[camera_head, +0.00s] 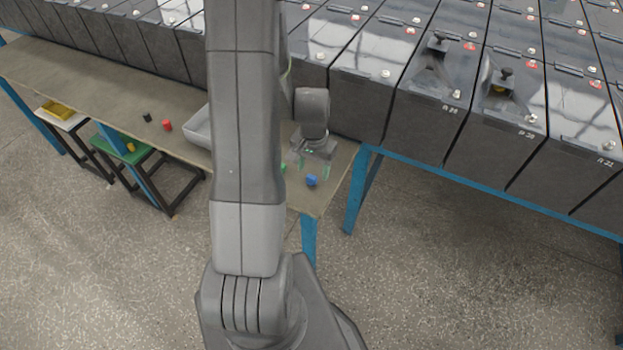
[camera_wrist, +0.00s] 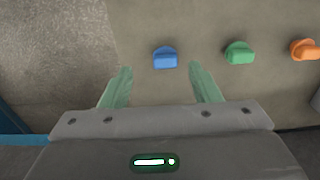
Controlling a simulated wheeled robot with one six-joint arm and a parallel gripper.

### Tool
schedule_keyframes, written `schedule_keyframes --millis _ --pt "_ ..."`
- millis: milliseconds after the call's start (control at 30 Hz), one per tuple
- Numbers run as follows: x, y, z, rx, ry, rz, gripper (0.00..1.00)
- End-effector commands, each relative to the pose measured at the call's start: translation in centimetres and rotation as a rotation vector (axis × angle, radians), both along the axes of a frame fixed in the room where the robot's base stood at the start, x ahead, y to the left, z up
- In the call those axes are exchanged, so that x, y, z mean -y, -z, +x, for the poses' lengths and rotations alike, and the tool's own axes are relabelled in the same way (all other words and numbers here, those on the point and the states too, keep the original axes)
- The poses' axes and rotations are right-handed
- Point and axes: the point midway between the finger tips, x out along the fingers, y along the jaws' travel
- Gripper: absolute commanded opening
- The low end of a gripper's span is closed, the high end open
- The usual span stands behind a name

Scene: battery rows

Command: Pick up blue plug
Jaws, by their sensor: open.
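The blue plug (camera_head: 312,180) sits on the wooden bench top near its right end. In the wrist view the blue plug (camera_wrist: 166,58) lies just beyond the fingertips, roughly centred between them. My gripper (camera_head: 313,166) is above the bench by the plug, with its greenish clear fingers apart. In the wrist view my gripper (camera_wrist: 160,72) is open and nothing is between its fingers. I cannot tell its exact height above the bench.
A green plug (camera_wrist: 239,53) and an orange plug (camera_wrist: 304,49) stand right of the blue one in the wrist view. A grey tray (camera_head: 198,128), a red plug (camera_head: 167,125) and a black plug (camera_head: 147,117) are left along the bench. Large dark batteries (camera_head: 420,110) stand behind.

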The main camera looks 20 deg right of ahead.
Motion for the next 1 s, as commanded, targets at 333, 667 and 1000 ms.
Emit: schedule_keyframes --millis 333,667,1000 --pt "-0.1 2.9 0.8 -0.003 -0.002 0.002 0.56" --pt "0.0 5.3 0.9 0.0 -0.001 0.0 0.56" --pt "0.0 5.3 0.8 0.001 0.0 -0.001 0.29"
